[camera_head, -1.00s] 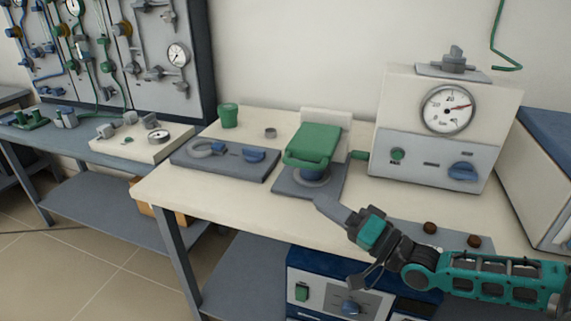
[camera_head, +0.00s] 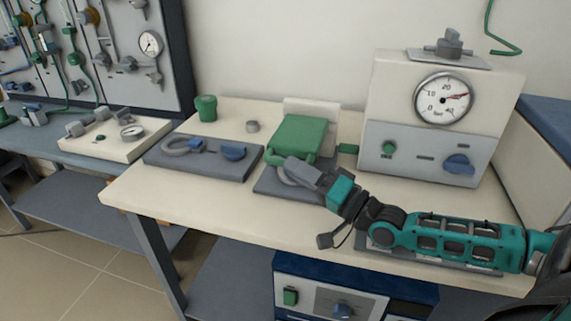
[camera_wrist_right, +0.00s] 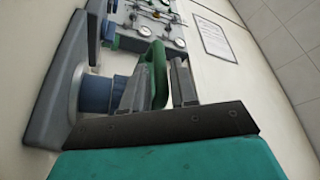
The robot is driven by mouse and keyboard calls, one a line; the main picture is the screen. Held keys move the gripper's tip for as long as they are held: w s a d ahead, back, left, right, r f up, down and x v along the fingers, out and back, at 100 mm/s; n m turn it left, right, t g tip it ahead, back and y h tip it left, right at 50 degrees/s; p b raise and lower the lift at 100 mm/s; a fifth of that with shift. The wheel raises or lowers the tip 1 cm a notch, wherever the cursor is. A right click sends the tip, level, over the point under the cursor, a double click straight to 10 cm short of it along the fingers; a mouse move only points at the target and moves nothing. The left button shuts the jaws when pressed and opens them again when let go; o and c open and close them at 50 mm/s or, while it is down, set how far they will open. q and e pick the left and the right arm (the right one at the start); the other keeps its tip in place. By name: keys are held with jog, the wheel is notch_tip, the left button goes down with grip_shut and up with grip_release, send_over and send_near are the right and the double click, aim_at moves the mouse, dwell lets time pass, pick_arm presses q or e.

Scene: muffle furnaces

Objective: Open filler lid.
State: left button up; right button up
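The green filler lid (camera_head: 299,133) lies over the filler on a dark grey base plate (camera_head: 262,184), in front of an upright white plate. Its green loop handle (camera_wrist_right: 158,75) shows between the two fingers of my right gripper (camera_wrist_right: 160,85) in the right wrist view. The fingers stand apart, one on each side of the handle, with a gap visible beside it. Contact cannot be told. In the head view my right gripper (camera_head: 288,168) is at the lid's front edge, hiding part of the filler below. My left gripper is not in view.
A pressure box with a gauge (camera_head: 443,99) stands right of the lid. A grey plate with a ring and blue parts (camera_head: 200,165) lies to the left, with a green cup (camera_head: 206,107) behind it. The table (camera_head: 170,208) is clear at its front left.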

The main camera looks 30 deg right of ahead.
jog(key=shift+x, duration=1.75)
jog(key=shift+c, duration=0.2)
grip_shut()
